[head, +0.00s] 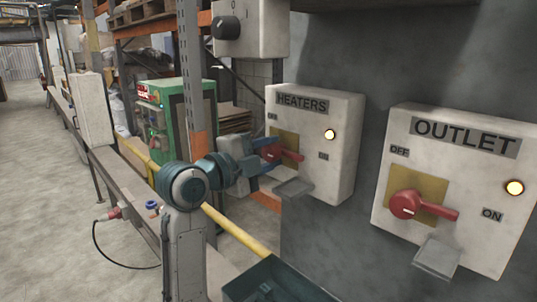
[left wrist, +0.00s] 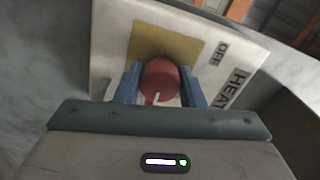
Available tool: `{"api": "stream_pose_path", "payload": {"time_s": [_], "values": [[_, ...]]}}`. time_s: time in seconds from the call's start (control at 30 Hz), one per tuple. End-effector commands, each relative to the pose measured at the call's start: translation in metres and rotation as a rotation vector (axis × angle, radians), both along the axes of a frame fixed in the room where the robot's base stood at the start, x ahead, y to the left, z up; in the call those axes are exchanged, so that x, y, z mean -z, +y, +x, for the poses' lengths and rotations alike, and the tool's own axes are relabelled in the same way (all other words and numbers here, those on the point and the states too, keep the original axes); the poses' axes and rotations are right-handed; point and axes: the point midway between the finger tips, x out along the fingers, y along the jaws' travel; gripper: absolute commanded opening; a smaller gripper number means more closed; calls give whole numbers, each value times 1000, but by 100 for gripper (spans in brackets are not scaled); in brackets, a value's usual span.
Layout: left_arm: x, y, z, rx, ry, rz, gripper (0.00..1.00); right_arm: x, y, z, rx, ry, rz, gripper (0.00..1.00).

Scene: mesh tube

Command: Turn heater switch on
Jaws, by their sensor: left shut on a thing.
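The heaters box (head: 345,115) is a white panel on the grey wall, labelled HEATERS, with a lit round lamp and OFF and ON marks. Its red heater switch (head: 291,155) sits on a yellow plate, its handle pointing right toward the ON side. My left gripper (head: 270,156) is shut on this switch, with the blue fingers on either side. In the left wrist view, the red knob (left wrist: 160,76) sits between the two fingers (left wrist: 161,88), and part of the switch is hidden by the gripper. My right gripper is not in view.
An outlet box (head: 375,205) with its own red switch (head: 410,205) and lit lamp stands at the right. A grey control box (head: 265,38) with a black knob is above. A yellow pipe (head: 235,230) runs below my left arm. Open floor lies at the left.

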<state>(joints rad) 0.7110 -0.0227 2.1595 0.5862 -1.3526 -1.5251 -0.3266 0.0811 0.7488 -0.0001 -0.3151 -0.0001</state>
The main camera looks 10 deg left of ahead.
Motion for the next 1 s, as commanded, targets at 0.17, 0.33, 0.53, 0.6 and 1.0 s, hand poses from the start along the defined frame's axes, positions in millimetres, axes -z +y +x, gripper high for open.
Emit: {"api": "stream_pose_path", "payload": {"time_s": [0.17, 0.33, 0.53, 0.6, 1.0], "values": [[1, 0, 0, 1, 2, 2, 13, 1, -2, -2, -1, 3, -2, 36], [1, 0, 0, 0, 2, 1, 57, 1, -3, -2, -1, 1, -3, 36], [1, 0, 0, 0, 1, 1, 57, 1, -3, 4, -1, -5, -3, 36], [1, 1, -1, -1, 0, 1, 57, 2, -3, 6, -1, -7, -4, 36], [2, 34, -50, -4, -3, 6, 57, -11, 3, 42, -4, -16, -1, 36]]}}
